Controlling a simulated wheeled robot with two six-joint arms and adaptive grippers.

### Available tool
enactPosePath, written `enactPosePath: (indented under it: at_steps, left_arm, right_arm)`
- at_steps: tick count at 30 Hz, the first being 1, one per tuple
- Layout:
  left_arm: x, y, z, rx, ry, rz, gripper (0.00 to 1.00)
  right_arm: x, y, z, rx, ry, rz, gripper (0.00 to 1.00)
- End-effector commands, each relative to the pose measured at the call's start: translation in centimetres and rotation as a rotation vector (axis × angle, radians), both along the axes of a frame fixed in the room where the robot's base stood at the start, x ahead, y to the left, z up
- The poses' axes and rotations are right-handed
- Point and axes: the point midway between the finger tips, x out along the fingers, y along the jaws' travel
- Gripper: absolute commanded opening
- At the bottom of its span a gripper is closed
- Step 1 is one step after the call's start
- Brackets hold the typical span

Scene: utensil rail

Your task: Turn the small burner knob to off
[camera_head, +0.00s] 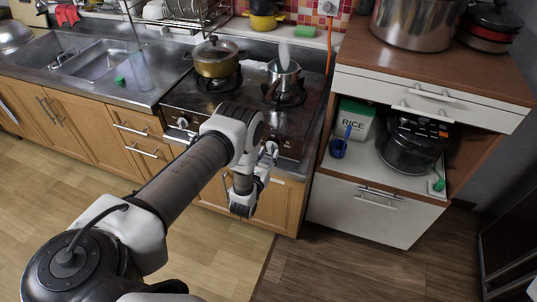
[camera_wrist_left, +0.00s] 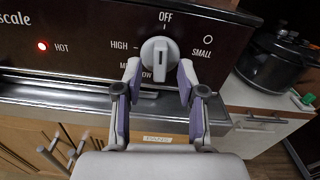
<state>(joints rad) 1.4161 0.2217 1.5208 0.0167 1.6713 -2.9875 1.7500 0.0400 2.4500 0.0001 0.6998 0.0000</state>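The small burner knob (camera_wrist_left: 160,60) is a white round dial with a raised upright grip, on the dark stove panel (camera_wrist_left: 90,48). OFF is printed above it, HIGH to its left, LOW below it and SMALL to its right. My left gripper (camera_wrist_left: 159,70) is open, with one finger on each side of the knob's lower half. Narrow gaps seem to remain; contact is hard to tell. My right gripper is not in view.
A red HOT light (camera_wrist_left: 42,46) glows on the panel. A steaming pot (camera_head: 284,74) and a lidded olive pot (camera_head: 216,58) stand on the stove. Another knob (camera_head: 182,123) is at the panel's left. A metal edge (camera_wrist_left: 60,96) runs below the panel.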

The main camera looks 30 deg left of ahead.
Motion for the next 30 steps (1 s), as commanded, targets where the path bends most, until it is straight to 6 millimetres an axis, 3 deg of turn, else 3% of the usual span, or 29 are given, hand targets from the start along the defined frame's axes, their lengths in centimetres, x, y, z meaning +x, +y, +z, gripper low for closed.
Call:
enactPosePath:
  at_steps: [10, 22, 26, 30]
  left_arm:
    - [-6.1, -1.5, -0.1, -0.001, 0.005, -0.001, 0.4]
    - [-6.7, -1.6, -0.1, -0.032, -0.006, 0.0, 0.4]
    - [-6.7, -1.6, -0.3, -0.275, -0.055, 0.0, 0.4]
    - [-8.2, -2.3, -1.6, -0.812, -0.095, 0.025, 0.4]
  right_arm:
    - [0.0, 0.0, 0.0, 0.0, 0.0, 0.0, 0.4]
    - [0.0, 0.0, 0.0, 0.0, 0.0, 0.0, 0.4]
    - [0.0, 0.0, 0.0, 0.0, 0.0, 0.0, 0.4]
    - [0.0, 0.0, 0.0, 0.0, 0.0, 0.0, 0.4]
